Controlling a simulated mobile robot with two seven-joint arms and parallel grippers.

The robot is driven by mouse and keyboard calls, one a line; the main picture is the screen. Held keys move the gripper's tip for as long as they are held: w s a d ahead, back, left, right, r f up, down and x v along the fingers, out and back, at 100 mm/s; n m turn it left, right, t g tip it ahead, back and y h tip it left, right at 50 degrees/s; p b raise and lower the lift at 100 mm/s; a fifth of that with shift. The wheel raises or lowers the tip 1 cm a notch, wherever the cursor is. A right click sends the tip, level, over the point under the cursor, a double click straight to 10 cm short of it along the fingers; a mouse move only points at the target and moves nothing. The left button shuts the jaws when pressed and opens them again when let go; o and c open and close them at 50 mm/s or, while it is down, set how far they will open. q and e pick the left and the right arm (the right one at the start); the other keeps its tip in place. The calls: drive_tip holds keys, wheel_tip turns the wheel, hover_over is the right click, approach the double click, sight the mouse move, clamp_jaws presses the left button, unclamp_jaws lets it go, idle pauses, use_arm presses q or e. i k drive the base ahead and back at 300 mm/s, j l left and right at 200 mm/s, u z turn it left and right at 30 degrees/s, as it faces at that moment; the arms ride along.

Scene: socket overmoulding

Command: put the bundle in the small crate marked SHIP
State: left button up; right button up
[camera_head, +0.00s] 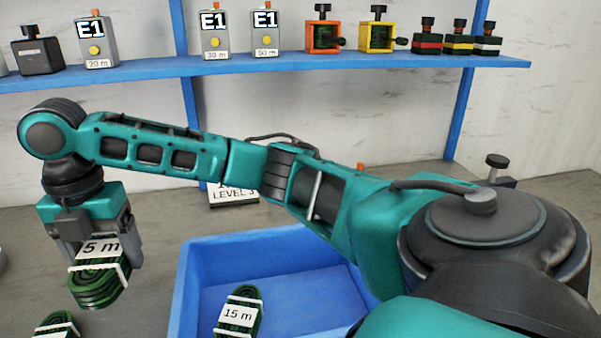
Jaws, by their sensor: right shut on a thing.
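A dark green cable bundle with white bands and a label reading "5 m" (98,285) hangs from my right gripper (95,243). The gripper is shut on the bundle and holds it at the left of the view; how far it is above the table I cannot tell. A blue crate (225,242) stands right of the gripper, partly hidden by my right arm. A green bundle labelled "15 m" (238,312) lies in it. I see no SHIP marking on the part that shows. My left gripper is out of view.
Another green bundle (57,328) shows at the bottom left edge. A sign with "LEVEL" (232,194) stands behind the crate, partly covered by my arm. A blue shelf (150,71) at the back holds several boxes and small devices. Grey table (160,225) shows between gripper and crate.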

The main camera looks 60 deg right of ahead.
sight(328, 313)
drive_tip(key=k+l+z, duration=0.25)
drive_tip(key=k+l, duration=0.15)
drive_tip(key=l, duration=0.25)
drive_tip(key=k+l+z, duration=0.15)
drive_tip(key=l, duration=0.2)
drive_tip(key=k, duration=0.05)
